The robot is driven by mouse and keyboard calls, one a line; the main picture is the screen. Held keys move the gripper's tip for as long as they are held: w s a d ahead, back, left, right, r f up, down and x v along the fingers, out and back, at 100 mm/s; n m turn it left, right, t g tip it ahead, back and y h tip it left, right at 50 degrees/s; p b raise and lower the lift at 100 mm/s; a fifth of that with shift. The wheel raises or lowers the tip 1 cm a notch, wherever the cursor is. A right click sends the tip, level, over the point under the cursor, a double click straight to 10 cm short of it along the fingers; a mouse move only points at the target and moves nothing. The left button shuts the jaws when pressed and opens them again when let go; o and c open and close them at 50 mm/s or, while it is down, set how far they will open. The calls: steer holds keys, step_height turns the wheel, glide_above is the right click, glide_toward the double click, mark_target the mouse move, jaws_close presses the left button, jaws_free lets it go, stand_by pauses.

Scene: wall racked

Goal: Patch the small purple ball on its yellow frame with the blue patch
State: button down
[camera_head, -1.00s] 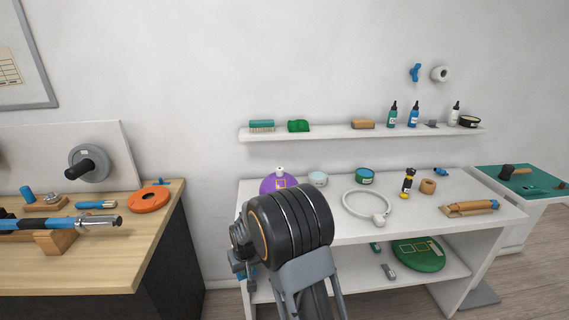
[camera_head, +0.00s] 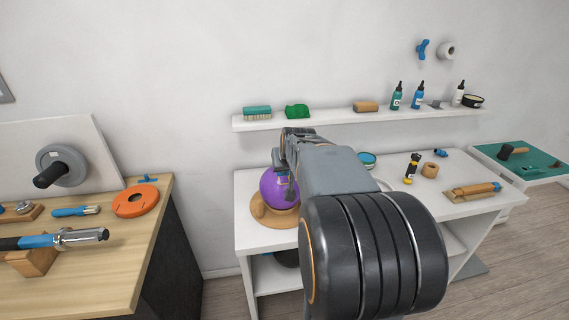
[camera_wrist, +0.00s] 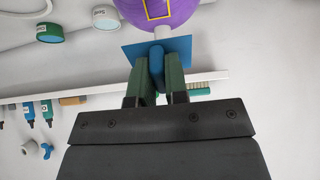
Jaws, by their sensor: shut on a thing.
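The purple ball (camera_head: 276,193) sits on a round wooden base on the white bench; my arm hides part of it. In the wrist view the ball (camera_wrist: 188,8) is at the top edge, with its yellow frame (camera_wrist: 160,17) partly cut off. A white stub (camera_wrist: 162,33) sticks out of the ball. My gripper (camera_wrist: 154,80) is shut on the blue grip of the flat blue patch (camera_wrist: 183,46). The patch overlaps the stub's end in the wrist view. I cannot tell whether they touch; the patch is apart from the yellow frame.
A wall shelf (camera_head: 345,118) with brushes and bottles runs behind the ball. Tins (camera_wrist: 105,17) stand beside the ball. A tool and wooden ring are farther right. A wooden bench (camera_head: 140,240) with an orange ring (camera_head: 135,200) is left, across a gap.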

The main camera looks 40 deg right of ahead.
mark_target(284, 178)
steer(key=shift+s+d+f+b, duration=0.1)
steer(key=shift+f+b, duration=0.05)
steer(key=shift+b, duration=0.25)
steer(key=shift+f, duration=0.3)
steer(key=shift+b+x, duration=2.3)
steer(key=shift+x, duration=1.4)
steer(key=shift+f, duration=0.35)
steer(key=c, duration=1.1)
jaws_free()
steer(key=shift+o, duration=0.2)
steer(key=b+v, duration=0.1)
steer(key=v, duration=1.3)
